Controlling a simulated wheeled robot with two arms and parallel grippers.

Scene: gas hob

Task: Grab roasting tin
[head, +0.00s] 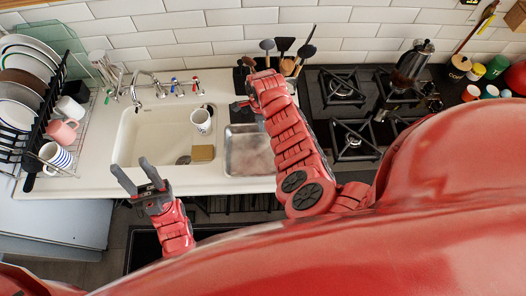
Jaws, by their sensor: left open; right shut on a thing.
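The roasting tin (249,152), a silvery rectangular metal tray, sits to the right of the sink bowl, in front of the tool holder. My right arm reaches over its right side. My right gripper (242,104) is at the tin's far edge and is shut on it; the contact itself is small and partly hidden by the arm. My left gripper (133,172) is open and empty, with its two fingers apart, in front of the sink's near left edge and away from the tin.
The cream sink (133,150) holds a white mug (201,121) and a brown sponge (203,153). A dish rack (60,165) with plates and mugs stands left. A black gas hob (352,140) with a coffee pot (408,65) is right. Utensils stand behind the gripper.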

